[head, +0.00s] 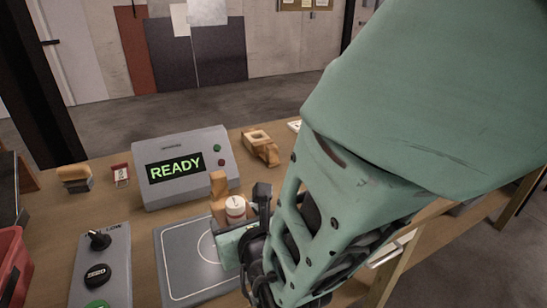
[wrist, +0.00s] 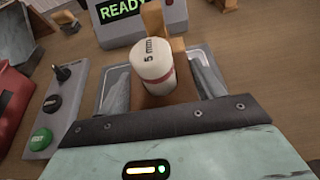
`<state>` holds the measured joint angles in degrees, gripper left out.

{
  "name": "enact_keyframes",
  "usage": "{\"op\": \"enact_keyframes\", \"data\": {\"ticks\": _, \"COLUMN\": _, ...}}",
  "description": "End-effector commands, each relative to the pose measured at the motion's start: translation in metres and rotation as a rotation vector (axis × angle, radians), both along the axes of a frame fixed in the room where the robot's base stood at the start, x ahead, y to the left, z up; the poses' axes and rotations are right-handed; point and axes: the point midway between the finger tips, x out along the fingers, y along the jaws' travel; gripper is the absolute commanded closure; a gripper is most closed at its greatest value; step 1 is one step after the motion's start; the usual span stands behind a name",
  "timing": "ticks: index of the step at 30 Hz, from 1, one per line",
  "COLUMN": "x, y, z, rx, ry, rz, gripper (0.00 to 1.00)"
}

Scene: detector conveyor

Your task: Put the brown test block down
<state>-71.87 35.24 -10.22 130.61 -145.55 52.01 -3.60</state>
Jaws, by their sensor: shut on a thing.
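The brown test block (head: 219,185) is between the fingers of my gripper (head: 240,222), over the far right part of the grey plate with a white outline (head: 176,262). A white cylinder (head: 236,206) with a red band, marked 5 mm, stands by its upright part. In the wrist view the block's brown upright (wrist: 153,18) shows behind the cylinder (wrist: 152,60), with brown also below it between the two grey fingers of my gripper (wrist: 162,88). My gripper is shut on the block. Whether its underside touches the plate is hidden.
A grey display box (head: 185,165) reading READY stands behind the plate. A control panel (head: 88,262) with a knob and black and green buttons lies to the left. A red bin (head: 12,262) is at the far left. A wooden piece (head: 262,150) lies at the back right.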

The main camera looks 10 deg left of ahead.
Motion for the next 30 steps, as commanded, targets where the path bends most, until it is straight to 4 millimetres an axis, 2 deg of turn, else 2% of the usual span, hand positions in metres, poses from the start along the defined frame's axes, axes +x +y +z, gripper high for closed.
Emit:
{"op": "enact_keyframes", "data": {"ticks": 13, "x": 0.0, "y": 0.0, "z": -0.047, "rx": 0.001, "ry": -0.002, "rz": -0.001, "gripper": 0.62}}
{"op": "enact_keyframes", "data": {"ticks": 26, "x": 0.001, "y": 0.0, "z": -0.053, "rx": 0.004, "ry": -0.002, "rz": -0.002, "gripper": 0.62}}
{"op": "enact_keyframes", "data": {"ticks": 27, "x": 0.0, "y": 0.0, "z": -0.053, "rx": 0.002, "ry": -0.001, "rz": -0.002, "gripper": 0.25}}
{"op": "enact_keyframes", "data": {"ticks": 29, "x": 0.0, "y": 0.0, "z": -0.052, "rx": 0.002, "ry": -0.001, "rz": -0.002, "gripper": 0.11}}
{"op": "enact_keyframes", "data": {"ticks": 30, "x": 0.0, "y": 0.0, "z": -0.052, "rx": 0.002, "ry": -0.001, "rz": -0.002, "gripper": 0.11}}
